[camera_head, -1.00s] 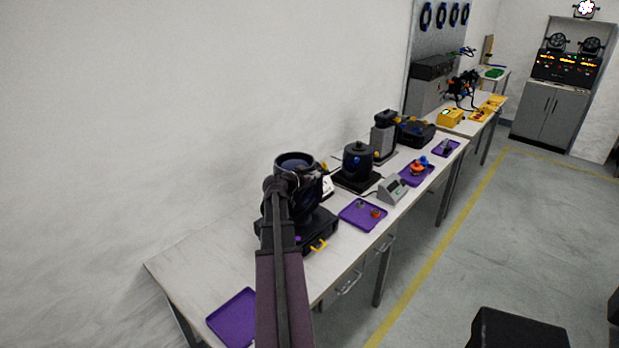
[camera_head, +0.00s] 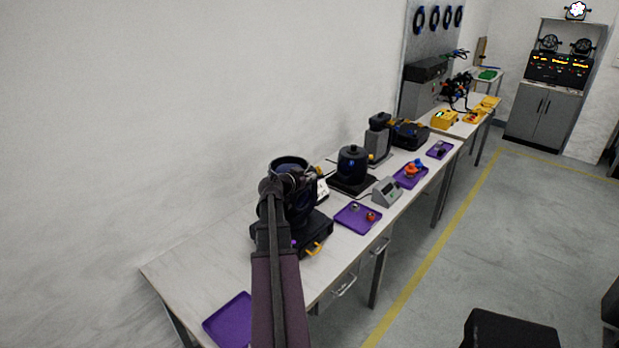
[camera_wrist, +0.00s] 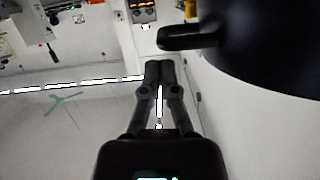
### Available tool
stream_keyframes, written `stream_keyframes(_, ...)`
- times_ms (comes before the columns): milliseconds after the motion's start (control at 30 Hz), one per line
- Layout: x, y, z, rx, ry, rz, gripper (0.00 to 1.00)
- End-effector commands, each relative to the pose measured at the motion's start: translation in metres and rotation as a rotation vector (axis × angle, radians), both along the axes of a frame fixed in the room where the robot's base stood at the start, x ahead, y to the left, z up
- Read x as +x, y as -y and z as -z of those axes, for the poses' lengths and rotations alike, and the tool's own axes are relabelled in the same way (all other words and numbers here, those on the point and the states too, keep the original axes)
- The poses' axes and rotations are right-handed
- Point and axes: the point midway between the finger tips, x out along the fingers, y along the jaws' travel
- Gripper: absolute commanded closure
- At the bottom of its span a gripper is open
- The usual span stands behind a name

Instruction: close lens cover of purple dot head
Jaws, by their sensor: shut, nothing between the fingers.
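The par can head (camera_head: 289,164) stands on a black base (camera_head: 316,229) on the near bench, with its round open rim facing up. A small purple mark (camera_head: 294,243) shows low on it, partly behind my arm. My arm covers much of its front, and I cannot make out the lens cover there. In the wrist view a large dark rounded body (camera_wrist: 275,45) fills the upper right, with a dark tab (camera_wrist: 185,38) sticking out left. My gripper (camera_wrist: 158,64) is shut and empty, its fingertips below and left of the tab, apart from it in the picture.
A purple tray (camera_head: 231,321) lies at the near bench end and another (camera_head: 356,217) right of the head. A second dark unit (camera_head: 352,165) and a grey box (camera_head: 387,191) stand farther along. The wall is close behind; the floor at right is mostly open.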

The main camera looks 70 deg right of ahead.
Motion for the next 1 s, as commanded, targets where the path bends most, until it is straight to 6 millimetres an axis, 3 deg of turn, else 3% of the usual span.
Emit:
stream_keyframes(300,0.0,-0.002,-0.031,0.0,0.0,-0.002,1.0)
stream_keyframes(700,0.019,-0.07,-0.044,0.0,0.0,-0.005,1.0)
stream_keyframes(1000,0.027,-0.094,-0.05,0.0,0.0,-0.004,1.0)
